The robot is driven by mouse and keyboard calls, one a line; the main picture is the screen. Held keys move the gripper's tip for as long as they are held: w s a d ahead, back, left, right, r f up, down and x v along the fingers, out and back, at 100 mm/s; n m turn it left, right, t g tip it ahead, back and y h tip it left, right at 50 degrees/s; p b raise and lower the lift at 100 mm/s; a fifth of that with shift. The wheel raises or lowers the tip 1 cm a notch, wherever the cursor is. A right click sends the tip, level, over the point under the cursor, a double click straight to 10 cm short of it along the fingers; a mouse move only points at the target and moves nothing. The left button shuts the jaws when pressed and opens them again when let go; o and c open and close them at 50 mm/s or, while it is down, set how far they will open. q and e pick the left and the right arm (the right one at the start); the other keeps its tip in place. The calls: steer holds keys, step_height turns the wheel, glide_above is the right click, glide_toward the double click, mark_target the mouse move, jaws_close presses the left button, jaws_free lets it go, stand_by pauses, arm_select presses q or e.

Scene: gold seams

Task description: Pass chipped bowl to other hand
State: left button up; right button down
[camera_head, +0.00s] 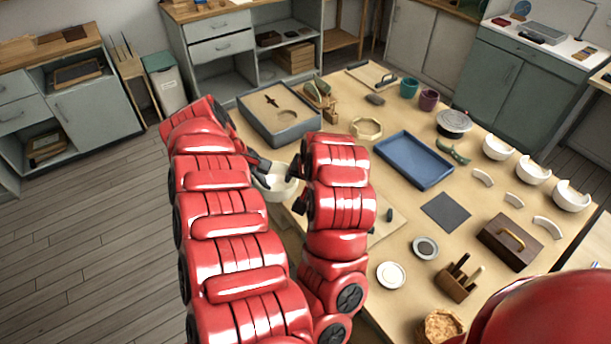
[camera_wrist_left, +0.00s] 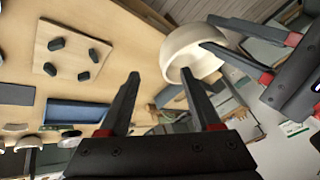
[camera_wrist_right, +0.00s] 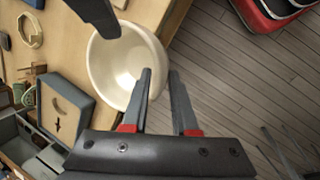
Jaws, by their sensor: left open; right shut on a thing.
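The chipped bowl (camera_head: 280,187), cream white, is held in the air beside the table's left edge. My right gripper (camera_wrist_right: 160,72) is shut on its rim, with one finger inside and one outside in the right wrist view, where the bowl's inside (camera_wrist_right: 118,68) shows. My left gripper (camera_wrist_left: 160,76) is open and empty close to the bowl. In the left wrist view the bowl (camera_wrist_left: 192,48) lies just beyond its fingertips, apart from the space between them. In the head view my arms hide part of the bowl and the right fingertips; no chip is clearly visible.
The wooden table (camera_head: 400,235) carries a grey box (camera_head: 270,125), a blue tray (camera_head: 413,160), a dark mat (camera_head: 446,211) and a toolbox (camera_head: 510,242). Several white broken bowls (camera_head: 533,170) and curved shards (camera_head: 547,228) lie at the right. Open floor (camera_head: 90,240) is at the left.

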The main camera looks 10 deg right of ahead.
mark_target(276, 184)
arm_select(q)
steer(key=x, duration=0.7)
steer(key=shift+f, duration=0.15)
steer(key=shift+d, duration=0.15)
jaws_close()
arm_select(e)
steer(key=shift+a, duration=0.2)
steer(key=c, duration=0.7)
jaws_free()
steer(key=shift+o, duration=0.4)
steer(key=shift+d, duration=0.15)
